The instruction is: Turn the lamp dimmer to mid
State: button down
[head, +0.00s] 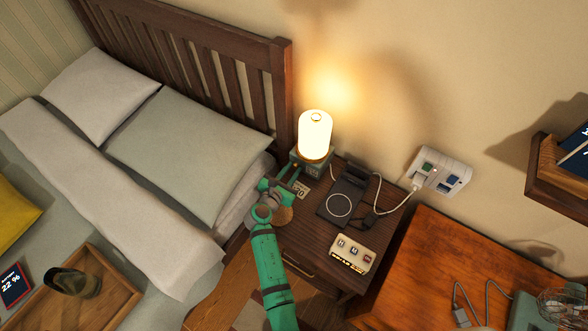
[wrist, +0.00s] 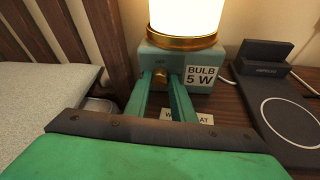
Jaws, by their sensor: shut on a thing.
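The lamp (head: 315,135) stands lit at the back of the nightstand, with a glowing white cylindrical shade. In the wrist view the shade (wrist: 185,15) sits on a brass ring above a teal box base (wrist: 205,57) with a "BULB 5 W" label. A small brass dimmer knob (wrist: 158,75) is on the front of the base, partly hidden by the fingers. My green gripper (head: 292,177) reaches to the base front. In the wrist view my gripper (wrist: 160,86) is shut on the knob. The knob's exact setting cannot be read.
A black charging stand (head: 343,200) lies right of the lamp on the nightstand (head: 295,240). A cream block with buttons (head: 352,254) is near its front. A card (head: 300,189) lies before the lamp. The bed is left; a wall outlet (head: 440,172) is right.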

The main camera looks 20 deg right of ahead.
jog(key=m+t, duration=0.1)
jog(key=m, duration=0.1)
jog(key=m+t, duration=0.1)
jog(key=m, duration=0.1)
jog(key=shift+s+d+f+y, duration=0.15)
jog(key=shift+y, duration=0.15)
jog(key=shift+m, duration=0.3)
dwell(0.3)
jog(key=c, duration=1.5)
grip_release()
jog(key=shift+s, duration=0.1)
